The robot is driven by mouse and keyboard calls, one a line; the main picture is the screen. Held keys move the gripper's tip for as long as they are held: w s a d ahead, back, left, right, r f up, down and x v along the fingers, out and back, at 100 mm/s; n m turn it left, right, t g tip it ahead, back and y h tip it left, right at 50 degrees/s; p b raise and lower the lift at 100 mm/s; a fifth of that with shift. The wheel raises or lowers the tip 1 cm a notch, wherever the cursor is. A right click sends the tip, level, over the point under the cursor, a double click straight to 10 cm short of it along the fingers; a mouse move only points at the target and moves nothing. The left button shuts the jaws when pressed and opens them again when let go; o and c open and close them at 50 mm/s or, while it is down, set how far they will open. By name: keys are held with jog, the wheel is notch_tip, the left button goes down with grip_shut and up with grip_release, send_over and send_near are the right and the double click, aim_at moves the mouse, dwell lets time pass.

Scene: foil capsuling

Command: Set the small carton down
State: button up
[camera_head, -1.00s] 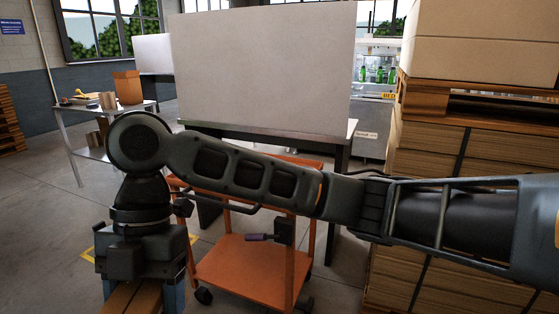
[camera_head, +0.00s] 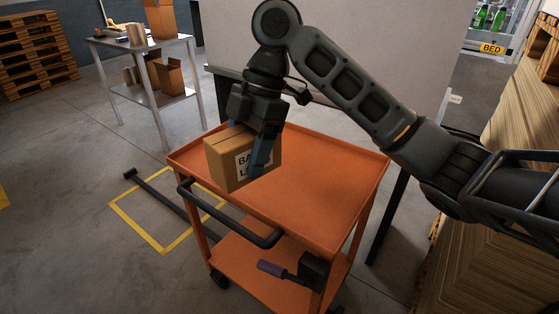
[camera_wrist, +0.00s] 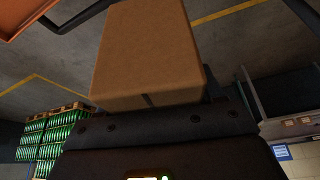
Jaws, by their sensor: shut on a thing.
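The small carton (camera_head: 222,165) is a brown box with a white label of black letters. My gripper (camera_head: 254,150) is shut on it, with a blue finger across its near side. The carton is at the left part of the orange cart's top tray (camera_head: 318,192). I cannot tell whether its underside touches the tray or is a little above it. In the wrist view the carton (camera_wrist: 150,50) fills the upper middle, in front of the dark gripper body. The gripper's far finger is hidden behind the carton.
The tray's right part is bare. A large pale panel (camera_head: 400,50) stands behind. A metal table (camera_head: 150,95) with boxes is at the back left.

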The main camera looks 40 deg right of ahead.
jog(key=w+d+m+t, duration=0.25)
jog(key=d+m, duration=0.25)
jog(key=d, duration=0.6)
jog(key=s+d+f+m+t+h, duration=0.1)
jog(key=s+d+f+m, duration=0.15)
jog(key=d, duration=0.45)
jog(key=s+d+f+m+t+h, duration=0.1)
jog(key=d+f+m, duration=0.3)
jog(key=d, duration=0.3)
jog(key=s+d+f+m+t+h, duration=0.1)
jog(key=s+d+f+m, duration=0.2)
jog(key=d, duration=0.4)
jog(key=shift+m+g, duration=0.25)
jog(key=shift+m, duration=0.2)
jog(key=w+a+f, duration=0.1)
jog(key=w+f, duration=0.1)
jog(key=w, duration=0.1)
jog(key=w+a+f+p, duration=0.1)
jog(key=w+f, duration=0.1)
jog(key=w, duration=0.2)
jog(key=w+a+f, duration=0.2)
jog(key=w+f, duration=0.1)
jog(key=w, duration=0.1)
jog(key=shift+p, duration=0.35)
jog(key=shift+w+f, duration=0.1)
jog(key=shift+f, duration=1.95)
jog(key=shift+f, duration=0.25)
jog(key=o, duration=1.3)
